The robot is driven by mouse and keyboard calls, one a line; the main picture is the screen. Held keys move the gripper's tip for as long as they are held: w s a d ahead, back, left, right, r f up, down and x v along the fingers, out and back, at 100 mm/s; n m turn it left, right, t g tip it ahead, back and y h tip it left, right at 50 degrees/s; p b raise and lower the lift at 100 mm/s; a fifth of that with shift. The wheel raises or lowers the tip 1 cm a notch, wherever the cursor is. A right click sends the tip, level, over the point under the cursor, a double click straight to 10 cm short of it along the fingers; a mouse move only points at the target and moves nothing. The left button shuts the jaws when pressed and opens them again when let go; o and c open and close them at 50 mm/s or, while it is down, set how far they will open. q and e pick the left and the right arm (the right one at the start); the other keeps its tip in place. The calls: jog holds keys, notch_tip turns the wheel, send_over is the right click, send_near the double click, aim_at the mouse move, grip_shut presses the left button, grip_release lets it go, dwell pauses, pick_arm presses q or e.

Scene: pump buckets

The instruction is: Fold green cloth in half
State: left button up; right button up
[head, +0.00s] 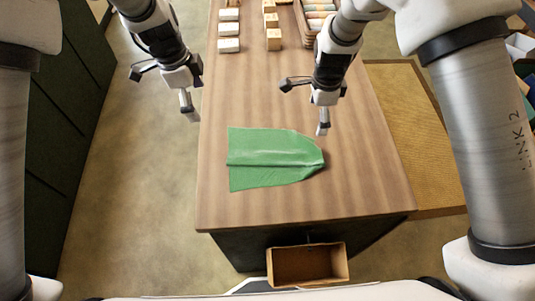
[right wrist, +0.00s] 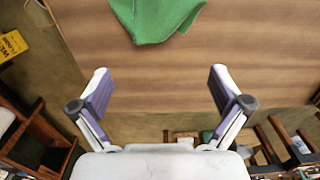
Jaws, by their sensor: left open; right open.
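The green cloth (head: 265,170) lies on the wooden table, with a straight left edge, a crease running across its middle and a narrowed, rounded right end. It also shows at the top of the right wrist view (right wrist: 158,14). My left gripper (head: 189,112) hangs beyond the table's left edge, up and left of the cloth, empty. My right gripper (head: 322,129) is above the table near the cloth's upper right end, apart from it. In the right wrist view its two fingers (right wrist: 160,85) are spread wide with nothing between them.
The wooden table (head: 375,180) is bare around the cloth. Several pale blocks (head: 229,30) and wooden blocks (head: 272,22) stand at its far end, near a tray of rolled items (head: 318,12). An open box (head: 308,264) is at the near edge. A woven mat (head: 415,120) lies right.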

notch_tip(320, 180, up, 12)
dwell(0.5)
jog(key=shift+f, duration=0.1)
